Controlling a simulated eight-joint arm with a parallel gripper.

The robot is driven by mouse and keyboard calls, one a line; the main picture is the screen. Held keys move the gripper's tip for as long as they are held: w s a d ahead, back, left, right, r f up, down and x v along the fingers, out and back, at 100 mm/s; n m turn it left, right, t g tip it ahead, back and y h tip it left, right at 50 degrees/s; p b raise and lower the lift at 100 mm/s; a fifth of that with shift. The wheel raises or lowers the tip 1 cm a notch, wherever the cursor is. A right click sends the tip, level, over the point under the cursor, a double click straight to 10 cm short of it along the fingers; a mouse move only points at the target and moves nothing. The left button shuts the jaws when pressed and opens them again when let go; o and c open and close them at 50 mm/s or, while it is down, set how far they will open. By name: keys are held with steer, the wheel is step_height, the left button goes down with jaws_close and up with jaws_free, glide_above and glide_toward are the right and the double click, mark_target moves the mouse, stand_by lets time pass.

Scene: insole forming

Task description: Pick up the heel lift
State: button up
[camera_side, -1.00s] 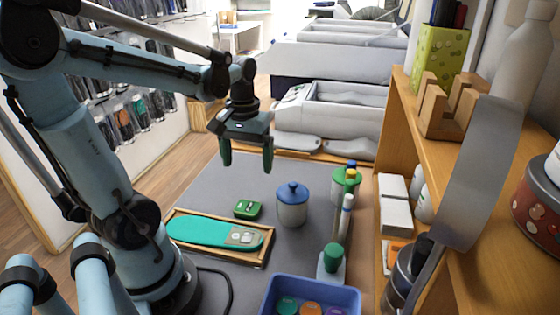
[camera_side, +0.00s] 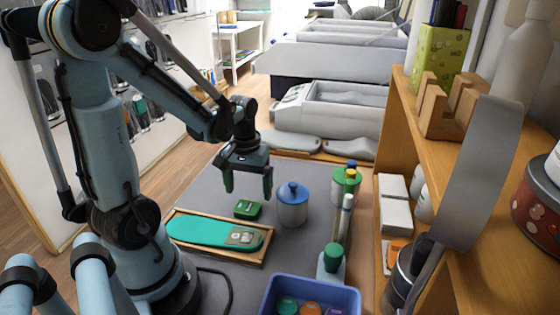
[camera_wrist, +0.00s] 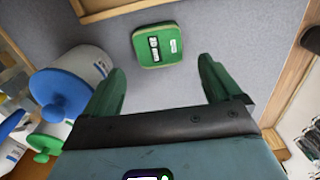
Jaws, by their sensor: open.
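The heel lift seems to be the small green block (camera_side: 248,209) lying on the grey mat, just behind the wooden tray. In the wrist view the green block (camera_wrist: 158,45) shows two printed labels on its top and lies ahead of the fingers, roughly between them. My gripper (camera_side: 248,190) is open and empty, with its green fingers pointing down above the mat, above and a little behind the block. In the wrist view both fingers of my gripper (camera_wrist: 162,85) are spread wide, and nothing is between them.
A white jar with a blue lid (camera_side: 292,205) stands close to the block's right. A wooden tray (camera_side: 258,258) holding a teal insole (camera_side: 200,232) lies in front. A green-lidded jar (camera_side: 346,180), a bottle (camera_side: 331,263) and a blue bin (camera_side: 350,298) stand to the right.

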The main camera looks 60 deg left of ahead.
mark_target(250, 203)
steer(key=shift+f, duration=2.1)
steer(key=shift+c, duration=0.3)
steer(key=c, duration=1.1)
steer(key=shift+o, duration=0.2)
steer(key=shift+r, duration=0.2)
